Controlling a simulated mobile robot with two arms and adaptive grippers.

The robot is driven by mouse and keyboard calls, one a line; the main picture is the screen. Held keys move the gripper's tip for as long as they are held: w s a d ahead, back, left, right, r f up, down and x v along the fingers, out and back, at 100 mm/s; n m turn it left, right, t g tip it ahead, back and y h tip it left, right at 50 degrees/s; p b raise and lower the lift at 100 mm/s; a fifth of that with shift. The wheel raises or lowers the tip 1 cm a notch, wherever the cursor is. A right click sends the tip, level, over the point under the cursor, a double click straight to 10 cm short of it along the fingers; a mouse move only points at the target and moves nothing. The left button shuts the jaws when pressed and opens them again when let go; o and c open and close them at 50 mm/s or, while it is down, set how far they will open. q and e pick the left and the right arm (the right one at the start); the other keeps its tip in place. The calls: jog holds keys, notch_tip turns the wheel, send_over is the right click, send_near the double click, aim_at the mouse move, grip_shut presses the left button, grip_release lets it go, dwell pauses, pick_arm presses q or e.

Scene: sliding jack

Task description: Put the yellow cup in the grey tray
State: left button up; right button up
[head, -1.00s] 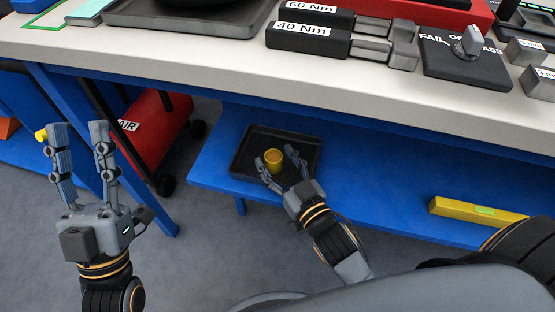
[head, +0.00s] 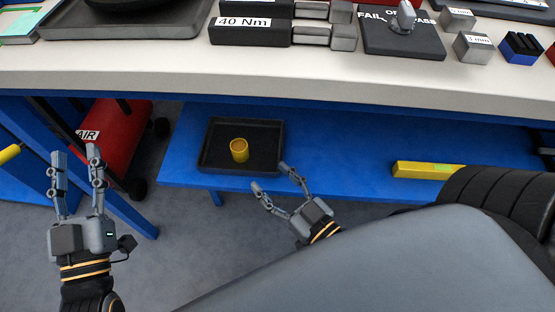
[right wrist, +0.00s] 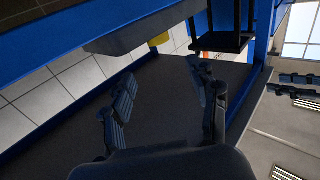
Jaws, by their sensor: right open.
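The yellow cup (head: 239,151) stands upright inside the dark grey tray (head: 211,160), on the blue lower shelf. My right gripper (head: 270,176) is open and empty, in front of the tray's near right corner and apart from the cup. Its spread fingers also show in the right wrist view (right wrist: 158,85), with nothing between them. My left gripper (head: 76,154) is open and empty, with its fingers pointing up, at the left over the floor.
The blue shelf (head: 340,160) is clear right of the tray up to a yellow bar (head: 427,170). The white worktop (head: 160,75) overhangs the shelf and carries torque blocks and a switch. A red AIR tank (head: 115,140) stands left of the shelf.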

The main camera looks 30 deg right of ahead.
jog(key=w+a+r+t+y, duration=0.1)
jog(key=w+r, duration=0.3)
jog(key=r, duration=0.4)
jog(key=w+a+r+t, duration=0.1)
jog(key=w+r, duration=0.3)
jog(key=r, duration=0.5)
jog(key=shift+w+a+r+n+t+y, duration=0.15)
jog(key=shift+w+a+n+t+y, duration=0.15)
jog(key=shift+a+t+y, duration=0.15)
